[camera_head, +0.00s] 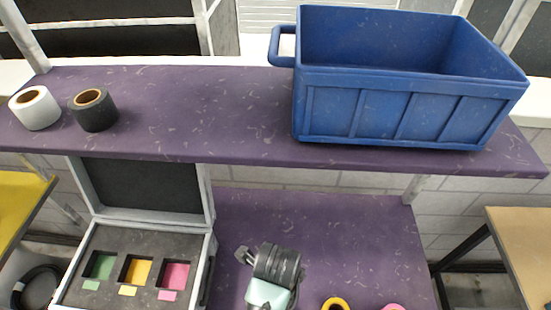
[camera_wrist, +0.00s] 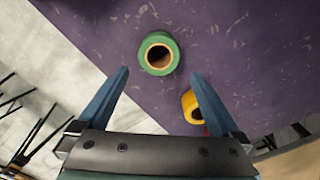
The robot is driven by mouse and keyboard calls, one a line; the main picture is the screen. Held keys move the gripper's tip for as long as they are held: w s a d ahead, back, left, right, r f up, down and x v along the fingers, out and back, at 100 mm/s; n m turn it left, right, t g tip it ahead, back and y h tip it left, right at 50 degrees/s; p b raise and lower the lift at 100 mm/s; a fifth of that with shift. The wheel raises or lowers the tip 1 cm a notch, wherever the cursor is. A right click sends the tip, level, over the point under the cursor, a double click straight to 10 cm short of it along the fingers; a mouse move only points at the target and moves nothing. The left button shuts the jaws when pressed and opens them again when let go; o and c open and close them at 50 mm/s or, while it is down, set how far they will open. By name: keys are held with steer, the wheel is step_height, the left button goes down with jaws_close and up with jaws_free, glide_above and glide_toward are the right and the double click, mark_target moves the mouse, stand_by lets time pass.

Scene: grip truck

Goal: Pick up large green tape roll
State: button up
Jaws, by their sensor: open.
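The large green tape roll (camera_wrist: 144,62) lies on the purple surface in the wrist view, its open core facing the camera. I cannot make it out in the head view. My gripper (camera_wrist: 160,74) is open and empty. Its two blue fingers point toward the roll, which appears just beyond and between the fingertips, apart from them. In the head view part of my arm shows over the lower purple shelf, and I cannot make out the fingers there.
A yellow tape roll (camera_wrist: 188,101) lies near the right finger; it also shows at the head view's bottom edge (camera_head: 335,302), beside a pink roll (camera_head: 393,307). An open case (camera_head: 210,250) stands left. The upper shelf (camera_head: 200,120) holds a blue crate (camera_head: 400,115), a white roll (camera_head: 36,112) and a black roll (camera_head: 95,115).

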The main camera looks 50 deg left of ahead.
step_height(320, 180, down, 3)
steer(key=shift+s+f, duration=0.1)
steer(key=shift+f+p, duration=0.5)
steer(key=shift+f, duration=1.6)
steer(key=c, duration=1.4)
